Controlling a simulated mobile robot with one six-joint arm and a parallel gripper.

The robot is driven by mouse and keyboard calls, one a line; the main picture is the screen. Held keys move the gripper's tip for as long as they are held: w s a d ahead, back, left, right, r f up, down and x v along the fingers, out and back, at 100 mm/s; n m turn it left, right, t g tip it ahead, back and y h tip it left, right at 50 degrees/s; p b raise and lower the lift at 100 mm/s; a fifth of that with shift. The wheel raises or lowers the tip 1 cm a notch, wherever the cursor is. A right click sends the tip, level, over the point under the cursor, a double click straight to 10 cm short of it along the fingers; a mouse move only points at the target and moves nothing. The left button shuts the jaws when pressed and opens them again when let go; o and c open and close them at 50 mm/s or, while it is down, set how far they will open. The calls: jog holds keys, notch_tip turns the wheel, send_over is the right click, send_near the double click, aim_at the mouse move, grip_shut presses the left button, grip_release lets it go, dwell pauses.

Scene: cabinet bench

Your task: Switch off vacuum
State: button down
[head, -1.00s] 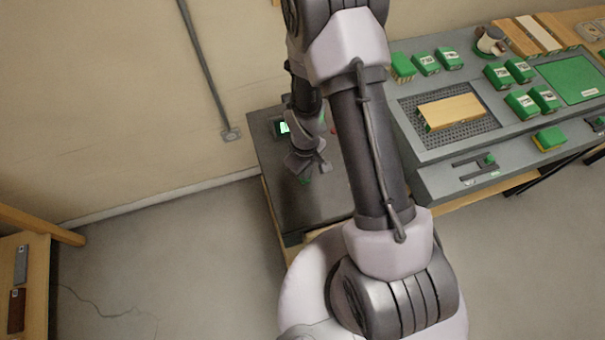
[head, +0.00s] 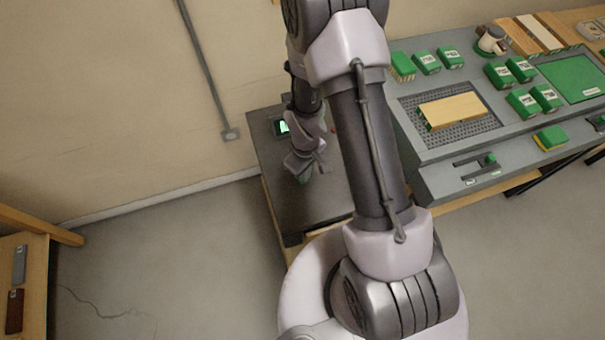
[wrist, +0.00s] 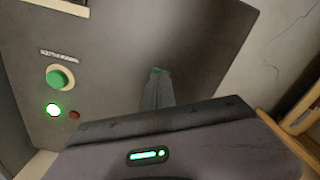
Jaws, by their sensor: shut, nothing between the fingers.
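In the wrist view a round green button (wrist: 58,77) in a cream ring sits on a dark panel (wrist: 110,60), under a small label too blurred to read. Below it a green lamp (wrist: 53,110) glows, with a small dark red round part (wrist: 74,115) beside it. I cannot tell which of these belongs to the vacuum.
A grey workbench (head: 440,160) with green blocks (head: 425,63) and a wooden piece (head: 452,111) on a perforated plate stands to the right. A wall (head: 120,90) lies behind the unit. Open floor (head: 180,260) lies to the left, before a wooden bench (head: 38,290).

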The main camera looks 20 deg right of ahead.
jog(key=shift+f+b, duration=0.4)
jog(key=shift+f, duration=0.1)
jog(key=shift+r+p, duration=2.45)
jog(key=shift+r, duration=1.15)
